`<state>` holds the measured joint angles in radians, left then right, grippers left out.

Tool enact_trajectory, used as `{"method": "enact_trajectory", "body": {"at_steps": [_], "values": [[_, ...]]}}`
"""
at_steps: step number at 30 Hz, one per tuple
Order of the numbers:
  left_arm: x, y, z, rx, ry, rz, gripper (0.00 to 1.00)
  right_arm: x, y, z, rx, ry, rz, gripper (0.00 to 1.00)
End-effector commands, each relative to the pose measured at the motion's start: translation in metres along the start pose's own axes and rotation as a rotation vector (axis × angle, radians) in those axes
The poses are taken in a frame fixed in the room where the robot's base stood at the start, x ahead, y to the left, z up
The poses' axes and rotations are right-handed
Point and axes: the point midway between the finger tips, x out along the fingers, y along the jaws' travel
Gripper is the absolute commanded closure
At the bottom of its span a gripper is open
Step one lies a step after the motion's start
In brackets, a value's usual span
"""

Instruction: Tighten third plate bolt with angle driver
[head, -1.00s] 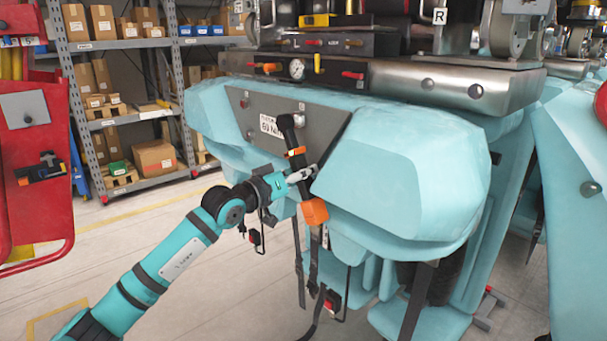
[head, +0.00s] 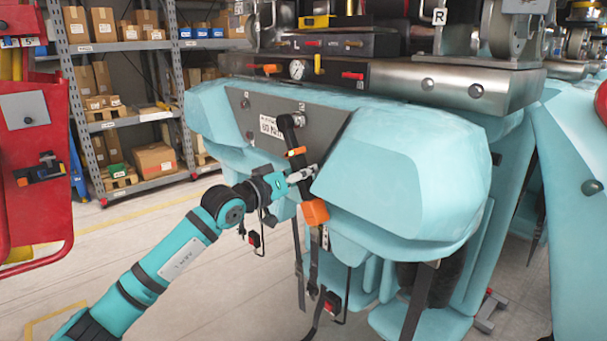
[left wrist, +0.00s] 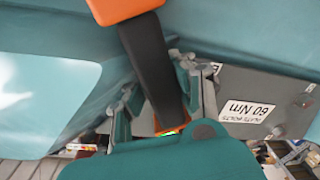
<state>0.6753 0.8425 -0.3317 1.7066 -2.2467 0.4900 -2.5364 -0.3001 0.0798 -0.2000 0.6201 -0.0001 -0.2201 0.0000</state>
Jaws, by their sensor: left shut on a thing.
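The angle driver (head: 304,178) is black with an orange collar and an orange base. My left gripper (head: 302,174) is shut on its body, and the driver stands tilted in front of the grey plate (head: 262,107) on the teal coaster train. In the left wrist view the driver's black body (left wrist: 152,68) runs between the gripper fingers (left wrist: 165,95). The driver's upper end is close to the plate's upper right; I cannot tell whether it sits on a bolt. One bolt (left wrist: 305,102) shows beside the "60 Nm" label (left wrist: 247,111) in the left wrist view. My right gripper is not in view.
A steel beam (head: 450,84) with a gauge (head: 297,69) and red and yellow levers lies above the plate. Straps (head: 317,262) hang below the driver. A red cart (head: 32,140) stands at the left; shelves with boxes (head: 155,158) stand behind. Floor at the lower left is clear.

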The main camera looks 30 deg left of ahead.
Motion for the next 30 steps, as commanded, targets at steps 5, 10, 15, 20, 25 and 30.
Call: {"method": "enact_trajectory", "body": {"at_steps": [5,10,15,20,25,30], "values": [[-0.0006,0.0031,-0.0057,0.004,0.012,0.007,1.0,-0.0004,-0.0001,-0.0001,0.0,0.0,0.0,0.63],[-0.0006,0.003,-0.0055,0.004,0.012,0.007,1.0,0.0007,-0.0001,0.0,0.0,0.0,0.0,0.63],[-0.0004,0.0029,-0.0053,0.004,0.012,0.007,1.0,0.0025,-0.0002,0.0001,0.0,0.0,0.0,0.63],[-0.0003,0.0029,-0.0054,0.004,0.012,0.007,1.0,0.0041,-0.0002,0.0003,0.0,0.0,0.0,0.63],[-0.0001,0.0031,-0.0057,0.005,0.013,0.007,1.0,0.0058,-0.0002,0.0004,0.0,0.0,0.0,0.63],[0.0,0.003,-0.0054,0.005,0.012,0.007,1.0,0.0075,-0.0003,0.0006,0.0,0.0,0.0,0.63]]}}
